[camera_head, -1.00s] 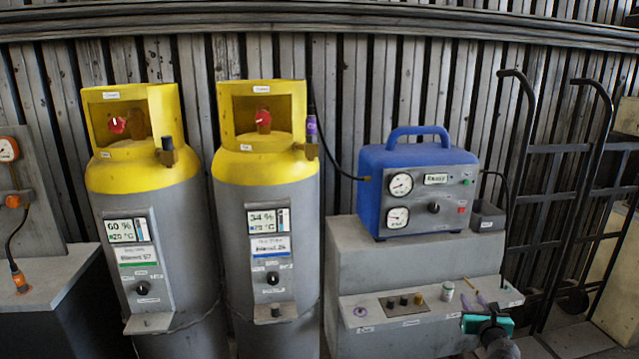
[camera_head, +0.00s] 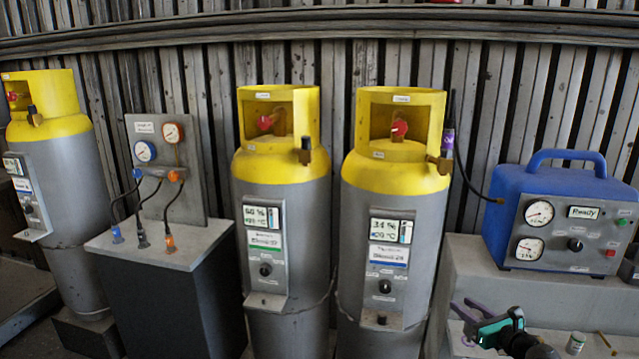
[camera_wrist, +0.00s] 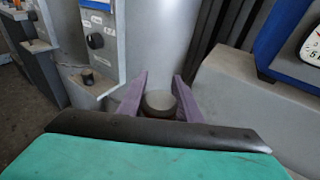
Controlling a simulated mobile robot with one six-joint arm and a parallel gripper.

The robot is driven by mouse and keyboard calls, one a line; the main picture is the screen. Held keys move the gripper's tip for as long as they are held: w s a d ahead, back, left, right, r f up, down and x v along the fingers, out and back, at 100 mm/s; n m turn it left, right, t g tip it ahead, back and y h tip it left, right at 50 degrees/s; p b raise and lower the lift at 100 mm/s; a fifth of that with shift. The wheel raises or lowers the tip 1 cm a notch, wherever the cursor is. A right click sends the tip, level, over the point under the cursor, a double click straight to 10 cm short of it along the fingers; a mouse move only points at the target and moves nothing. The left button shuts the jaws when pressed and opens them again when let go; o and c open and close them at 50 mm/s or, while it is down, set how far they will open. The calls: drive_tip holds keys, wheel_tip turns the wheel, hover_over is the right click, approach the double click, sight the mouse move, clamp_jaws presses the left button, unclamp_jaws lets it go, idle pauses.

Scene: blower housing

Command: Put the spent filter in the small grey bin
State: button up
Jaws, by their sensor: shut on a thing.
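My gripper (camera_head: 466,312), with purple fingers and a teal body, is over the left part of the ledge in front of the blue machine. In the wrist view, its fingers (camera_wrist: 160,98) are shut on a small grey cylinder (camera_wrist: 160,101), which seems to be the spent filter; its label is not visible. The held cylinder cannot be made out in the head view. A small dark grey open box, seemingly the small grey bin (camera_head: 628,271), is partly cut off at the right edge, beside the blue machine and well right of my gripper.
The blue machine (camera_head: 555,218) reads Ready and stands on a grey block. Two yellow-topped cylinders (camera_head: 283,180) (camera_head: 395,190) stand left. A gauge stand (camera_head: 160,180) is farther left.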

drive_tip(key=a+r+n+g+y+p, duration=0.1)
drive_tip(key=a+n+g+y, duration=0.2)
drive_tip(key=a, duration=1.1)
drive_tip(key=s+a+r+n+g+y, duration=0.1)
drive_tip(key=a+n+g+y, duration=0.2)
drive_tip(key=a, duration=1.2)
drive_tip(key=n+y, duration=0.2)
drive_tip(key=y, duration=0.1)
drive_tip(key=shift+s+r+p, duration=0.2)
drive_tip(key=shift+s+p, duration=0.05)
drive_tip(key=shift+p, duration=0.15)
drive_tip(key=f, duration=0.3)
drive_tip(key=shift+s+d, duration=0.1)
drive_tip(key=shift+s, duration=0.25)
drive_tip(key=shift+d, duration=0.1)
